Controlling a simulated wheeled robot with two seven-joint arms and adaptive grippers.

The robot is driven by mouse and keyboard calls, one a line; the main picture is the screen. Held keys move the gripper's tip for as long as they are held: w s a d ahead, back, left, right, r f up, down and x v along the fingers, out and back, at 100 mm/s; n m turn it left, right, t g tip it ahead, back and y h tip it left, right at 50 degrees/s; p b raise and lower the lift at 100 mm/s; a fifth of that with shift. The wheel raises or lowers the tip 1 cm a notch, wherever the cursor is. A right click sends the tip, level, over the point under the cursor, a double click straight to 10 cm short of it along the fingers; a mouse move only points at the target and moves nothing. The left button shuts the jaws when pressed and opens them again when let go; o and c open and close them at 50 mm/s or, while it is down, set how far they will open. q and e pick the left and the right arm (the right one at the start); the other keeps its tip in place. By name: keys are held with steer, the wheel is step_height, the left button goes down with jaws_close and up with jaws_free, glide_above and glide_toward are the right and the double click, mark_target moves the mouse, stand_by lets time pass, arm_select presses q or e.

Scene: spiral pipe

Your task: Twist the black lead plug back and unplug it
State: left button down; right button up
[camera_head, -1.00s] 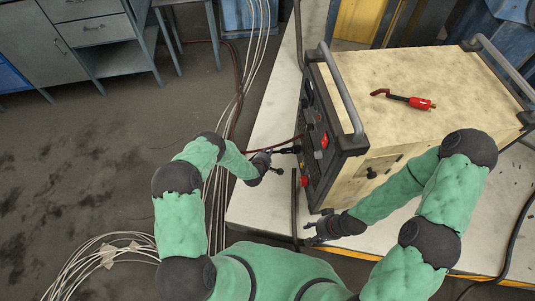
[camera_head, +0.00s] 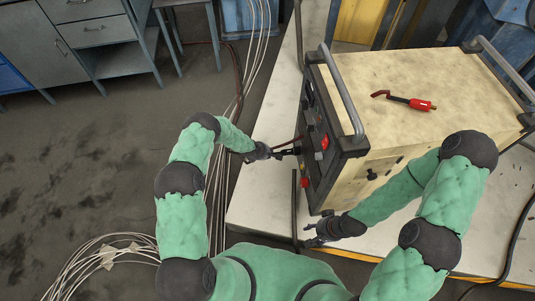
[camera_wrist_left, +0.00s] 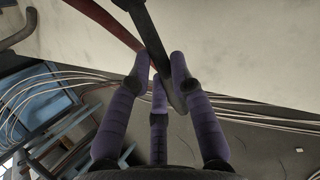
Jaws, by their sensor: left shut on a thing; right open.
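The black lead plug (camera_head: 290,151) is at the left-facing front panel of the machine (camera_head: 430,75). My left gripper (camera_head: 273,153) is at the plug's outer end, a short way out from the panel. In the left wrist view, the purple fingers (camera_wrist_left: 160,75) close around a black bar-like part of the plug (camera_wrist_left: 151,35). Whether the plug's tip is still in its socket cannot be told. My right gripper (camera_head: 312,236) is open and empty, low beside the machine's near corner.
A red-and-black lead (camera_head: 420,104) lies on top of the machine. A grey handle bar (camera_head: 343,90) runs along the panel's top edge. A dark red cable (camera_wrist_left: 105,20) passes close to my left fingers. The white table (camera_head: 262,190) is mostly clear left of the panel.

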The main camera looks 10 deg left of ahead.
arm_select(q)
steer(key=shift+s+d+g, duration=0.1)
steer(key=shift+s+g, duration=0.05)
steer(key=shift+g, duration=0.15)
steer(key=c, duration=1.2)
jaws_free()
steer(key=shift+o, duration=0.2)
